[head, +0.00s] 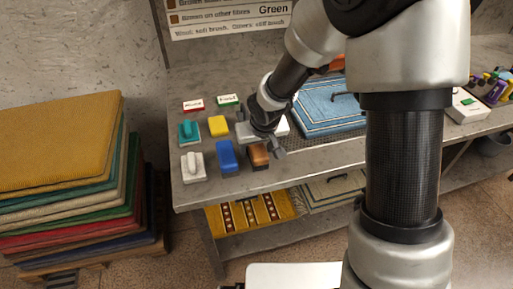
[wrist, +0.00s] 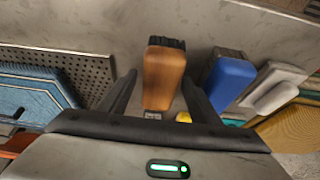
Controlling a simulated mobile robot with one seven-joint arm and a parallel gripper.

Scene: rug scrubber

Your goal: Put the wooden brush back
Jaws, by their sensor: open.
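The wooden brush (head: 258,157), brown with dark bristles, lies on the grey bench near its front edge, right of a blue brush (head: 227,157). In the wrist view the wooden brush (wrist: 164,72) appears between my two dark fingers, bristles at the top of the picture. My gripper (head: 265,146) is open and empty, low over the bench at the wooden brush. In the wrist view my gripper (wrist: 160,88) has a finger on each side of it, with no clear contact. My wrist hides part of the bench behind the brush.
A white brush (head: 193,167), teal brush (head: 189,133) and yellow block (head: 218,126) stand nearby. Red (head: 193,105) and green (head: 229,99) label cards stand behind. Stacked rugs (head: 65,150) stand left. Bare bench lies in front.

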